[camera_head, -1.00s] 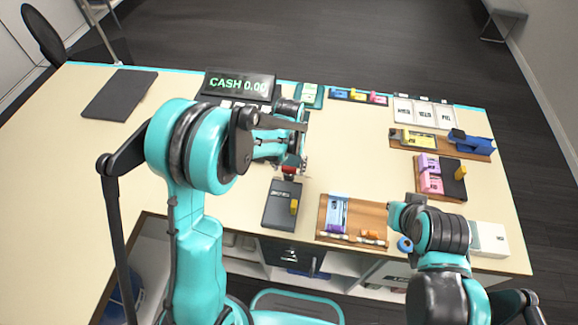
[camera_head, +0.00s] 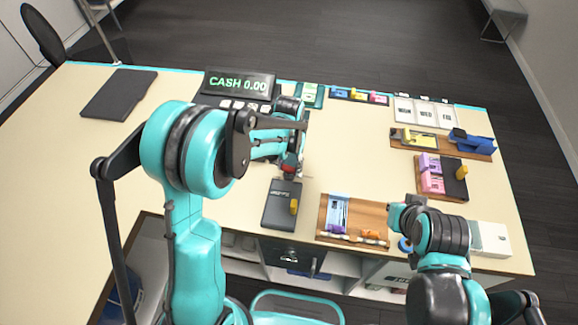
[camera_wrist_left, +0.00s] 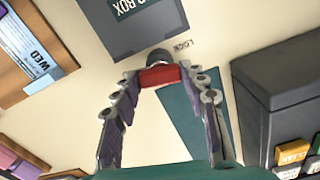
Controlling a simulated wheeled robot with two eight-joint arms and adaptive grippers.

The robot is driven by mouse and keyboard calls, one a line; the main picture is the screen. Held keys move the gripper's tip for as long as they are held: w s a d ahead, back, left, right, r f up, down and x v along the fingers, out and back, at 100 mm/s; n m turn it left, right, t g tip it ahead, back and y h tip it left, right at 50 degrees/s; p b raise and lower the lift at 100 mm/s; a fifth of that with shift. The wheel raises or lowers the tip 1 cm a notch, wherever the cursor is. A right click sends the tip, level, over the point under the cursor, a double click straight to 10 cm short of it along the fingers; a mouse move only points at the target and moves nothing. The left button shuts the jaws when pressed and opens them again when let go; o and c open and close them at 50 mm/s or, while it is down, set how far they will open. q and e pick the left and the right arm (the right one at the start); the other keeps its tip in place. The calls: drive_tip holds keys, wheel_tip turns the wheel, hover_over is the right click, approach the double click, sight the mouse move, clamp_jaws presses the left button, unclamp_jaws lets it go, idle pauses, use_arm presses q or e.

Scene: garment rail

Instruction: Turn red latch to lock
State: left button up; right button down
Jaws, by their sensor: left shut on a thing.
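The red latch (camera_wrist_left: 160,76) sits between the fingertips of my left gripper (camera_wrist_left: 162,82) in the left wrist view, with a dark round part just beyond it. The gripper is shut on it. The word LOCK (camera_wrist_left: 183,47) is printed on the tabletop close to the latch. In the head view my left gripper (camera_head: 291,165) points down over the table, and a small bit of red latch (camera_head: 289,169) shows below it; the arm hides the rest.
The cash display (camera_head: 238,84) is behind my left arm.

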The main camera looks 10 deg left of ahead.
sight(289, 167)
use_arm(q)
drive_tip(key=m+b, duration=0.1)
drive_tip(key=m, duration=0.2)
drive_tip(key=shift+f+m, duration=0.1)
drive_tip(key=shift+m, duration=0.3)
drive_tip(key=m+b, duration=0.1)
drive_tip(key=m, duration=0.3)
drive_tip(key=shift+m, duration=0.3)
drive_tip(key=m+b, duration=0.1)
drive_tip(key=m, duration=0.2)
drive_tip(key=shift+m, duration=2.1)
drive_tip(key=o, duration=1.2)
drive_tip(key=shift+c, duration=0.2)
drive_tip(key=shift+r, duration=0.2)
wheel_tip(289, 167, up, 12)
drive_tip(key=shift+b, duration=0.3)
drive_tip(key=shift+f, duration=0.1)
